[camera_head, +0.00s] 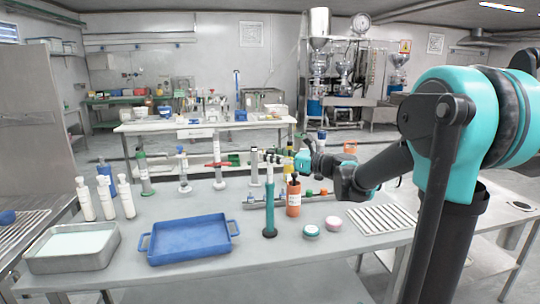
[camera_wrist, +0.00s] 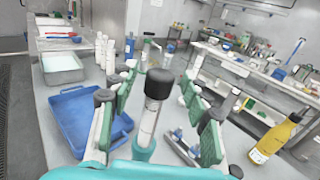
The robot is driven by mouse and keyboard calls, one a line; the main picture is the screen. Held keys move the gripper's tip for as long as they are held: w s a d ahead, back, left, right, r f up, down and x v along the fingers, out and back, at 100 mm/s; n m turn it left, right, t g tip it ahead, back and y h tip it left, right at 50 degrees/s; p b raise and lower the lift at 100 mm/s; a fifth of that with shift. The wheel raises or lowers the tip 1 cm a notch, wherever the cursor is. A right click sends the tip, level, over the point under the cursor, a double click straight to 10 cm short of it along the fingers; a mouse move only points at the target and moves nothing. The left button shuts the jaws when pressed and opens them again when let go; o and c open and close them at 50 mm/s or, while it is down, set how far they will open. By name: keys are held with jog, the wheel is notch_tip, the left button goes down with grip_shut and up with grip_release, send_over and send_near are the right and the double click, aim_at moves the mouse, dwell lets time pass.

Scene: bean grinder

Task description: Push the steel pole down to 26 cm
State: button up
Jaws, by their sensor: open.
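The steel pole (camera_head: 270,172) stands upright, rising out of a teal tube (camera_head: 270,208) with a dark round foot on the table. In the wrist view the pole (camera_wrist: 148,122) carries a thick black cap (camera_wrist: 159,84) and enters the teal tube (camera_wrist: 143,152). My gripper (camera_head: 284,158) is at the height of the pole's top, just to its right in the head view. In the wrist view my gripper (camera_wrist: 162,92) is open, its green-padded fingers on either side of the cap, with visible gaps. I cannot tell whether anything touches the pole.
An orange bottle (camera_head: 293,198) stands close right of the pole. A blue tray (camera_head: 190,240), a metal pan (camera_head: 72,247) and white bottles (camera_head: 105,198) are to the left. Two small round containers (camera_head: 333,223) and a white rack (camera_head: 381,219) are to the right.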

jog(key=shift+w+a, duration=0.15)
jog(key=shift+a, duration=0.2)
jog(key=shift+c, duration=0.2)
grip_shut()
